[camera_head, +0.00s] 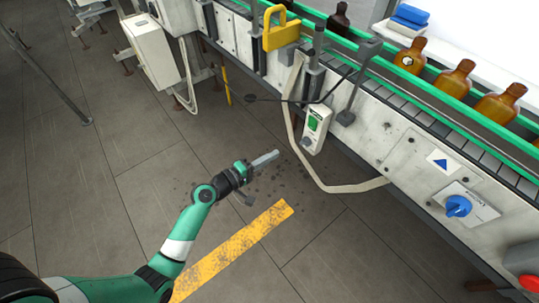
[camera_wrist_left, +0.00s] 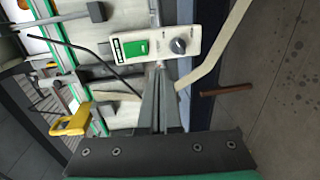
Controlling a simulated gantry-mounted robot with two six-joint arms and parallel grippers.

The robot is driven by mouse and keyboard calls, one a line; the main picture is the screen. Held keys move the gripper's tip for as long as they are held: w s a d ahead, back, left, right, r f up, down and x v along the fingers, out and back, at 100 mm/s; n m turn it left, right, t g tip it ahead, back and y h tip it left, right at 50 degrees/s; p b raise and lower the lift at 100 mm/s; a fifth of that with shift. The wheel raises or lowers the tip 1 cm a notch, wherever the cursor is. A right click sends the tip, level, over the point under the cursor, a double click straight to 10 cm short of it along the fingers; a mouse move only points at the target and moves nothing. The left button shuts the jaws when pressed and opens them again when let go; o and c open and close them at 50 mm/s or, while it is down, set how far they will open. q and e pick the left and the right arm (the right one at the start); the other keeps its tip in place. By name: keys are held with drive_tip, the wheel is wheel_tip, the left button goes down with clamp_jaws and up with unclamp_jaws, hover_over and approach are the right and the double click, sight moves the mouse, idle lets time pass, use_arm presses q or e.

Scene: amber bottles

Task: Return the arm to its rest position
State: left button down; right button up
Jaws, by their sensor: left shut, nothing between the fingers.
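My left arm comes in from the lower left of the head view. Its gripper (camera_head: 265,158) hangs over the floor in front of the conveyor, apart from it, with its fingers together and nothing between them. In the left wrist view the shut fingers (camera_wrist_left: 160,72) point toward the control box with a green switch (camera_wrist_left: 150,46). That box (camera_head: 316,129) hangs on the conveyor's front in the head view. My right gripper is not in view.
Amber bottles (camera_head: 453,80) stand on the conveyor (camera_head: 405,103) at the upper right. A yellow padlock-shaped part (camera_head: 281,28) and a looped pale cable (camera_head: 345,188) are at its front. A blue knob (camera_head: 458,206) sits further right. The floor (camera_head: 105,205) around my left arm is clear, with a yellow stripe (camera_head: 235,248).

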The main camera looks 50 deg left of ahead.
use_arm(q)
drive_tip(key=shift+s, duration=0.1)
idle(0.5)
drive_tip(key=w+d+r+m+t+h+p, duration=0.25)
drive_tip(key=d+r, duration=0.25)
drive_tip(key=r, duration=0.8)
drive_tip(key=w+d+r+m+t+h+p, duration=0.1)
drive_tip(key=w+d+r+m+h+p, duration=0.25)
drive_tip(key=r, duration=0.95)
drive_tip(key=w+d+r+m+t+h+p, duration=0.15)
drive_tip(key=d+r+m, duration=0.4)
drive_tip(key=r, duration=0.75)
drive_tip(key=s+d+r+m+t+p, duration=0.1)
drive_tip(key=s+d+r+m+t, duration=0.2)
drive_tip(key=r, duration=0.6)
drive_tip(key=s+r+m+t+y+p, duration=0.1)
drive_tip(key=s+r+m, duration=0.1)
drive_tip(key=s+r, duration=0.55)
drive_tip(key=s+d+r+m+t+p, duration=0.1)
drive_tip(key=s+d+r+m+p, duration=0.15)
drive_tip(key=r, duration=0.75)
drive_tip(key=a+r+y+p, duration=0.3)
drive_tip(key=r+y+p, duration=0.1)
drive_tip(key=r+p, duration=3.3)
drive_tip(key=shift+s+r+t, duration=0.25)
drive_tip(key=shift+s+t, duration=0.05)
drive_tip(key=shift+t, duration=0.1)
